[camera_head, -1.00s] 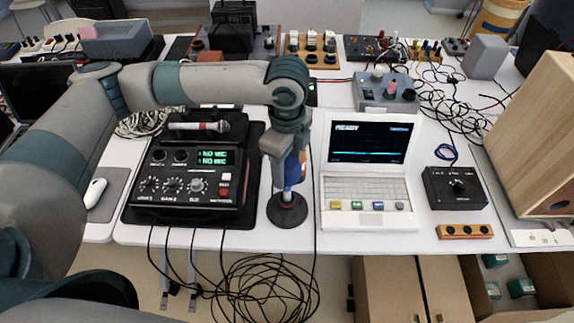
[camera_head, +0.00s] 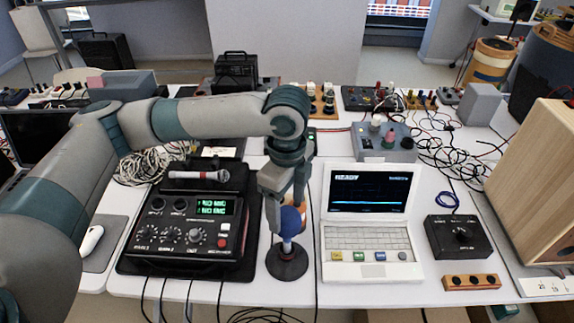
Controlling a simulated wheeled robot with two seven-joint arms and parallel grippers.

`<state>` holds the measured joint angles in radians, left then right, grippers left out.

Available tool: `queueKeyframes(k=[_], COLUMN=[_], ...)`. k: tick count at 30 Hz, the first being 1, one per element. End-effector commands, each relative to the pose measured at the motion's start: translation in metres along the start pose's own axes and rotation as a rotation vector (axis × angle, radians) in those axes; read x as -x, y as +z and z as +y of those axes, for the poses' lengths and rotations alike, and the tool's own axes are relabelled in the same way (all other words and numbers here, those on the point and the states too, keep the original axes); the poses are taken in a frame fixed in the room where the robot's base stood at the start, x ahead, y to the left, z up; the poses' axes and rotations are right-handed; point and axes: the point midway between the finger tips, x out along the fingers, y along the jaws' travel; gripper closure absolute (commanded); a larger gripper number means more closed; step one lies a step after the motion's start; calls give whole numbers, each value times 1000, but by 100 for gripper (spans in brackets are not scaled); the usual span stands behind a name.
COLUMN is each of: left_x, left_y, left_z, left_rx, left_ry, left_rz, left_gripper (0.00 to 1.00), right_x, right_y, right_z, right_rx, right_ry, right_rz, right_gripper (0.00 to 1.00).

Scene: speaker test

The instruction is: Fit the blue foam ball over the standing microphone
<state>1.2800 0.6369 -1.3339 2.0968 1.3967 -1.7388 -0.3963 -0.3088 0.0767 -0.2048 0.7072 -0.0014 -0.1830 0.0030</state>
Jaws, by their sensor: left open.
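The blue foam ball (camera_head: 289,221) sits at the top of the short stem of the standing microphone, on a round black base (camera_head: 288,264). The microphone stands upright on the white table between the recorder and the laptop. The microphone's head is hidden, so I cannot tell how far down the ball sits. My left gripper (camera_head: 286,213) comes down from above and is open, with its fingers around or just beside the ball. I cannot tell whether a finger touches it. My right gripper is not in view.
A black recorder (camera_head: 190,236) reading "NO MIC" is left of the stand, with a second microphone (camera_head: 199,175) lying behind it. A white laptop (camera_head: 370,267) stands close on the right. A black switch box (camera_head: 459,237) and a wooden cabinet (camera_head: 540,165) are farther right.

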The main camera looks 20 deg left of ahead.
Motion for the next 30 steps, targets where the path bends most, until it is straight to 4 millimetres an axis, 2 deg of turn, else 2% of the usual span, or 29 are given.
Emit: queueKeyframes(k=[6, 16, 22, 30], left_x=[44, 106, 124, 128], left_y=[0, 0, 0, 0], left_z=[0, 0, 0, 0], left_rx=[-2, -1, 0, -1], left_ry=[-4, -2, -1, 1], left_rz=[0, 0, 0, 0], left_gripper=[32, 32, 32, 32], right_x=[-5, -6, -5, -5], right_y=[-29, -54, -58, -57], right_z=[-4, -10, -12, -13], right_rx=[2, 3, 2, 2], right_ry=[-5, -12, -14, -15], right_rz=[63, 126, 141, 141], right_gripper=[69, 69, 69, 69])
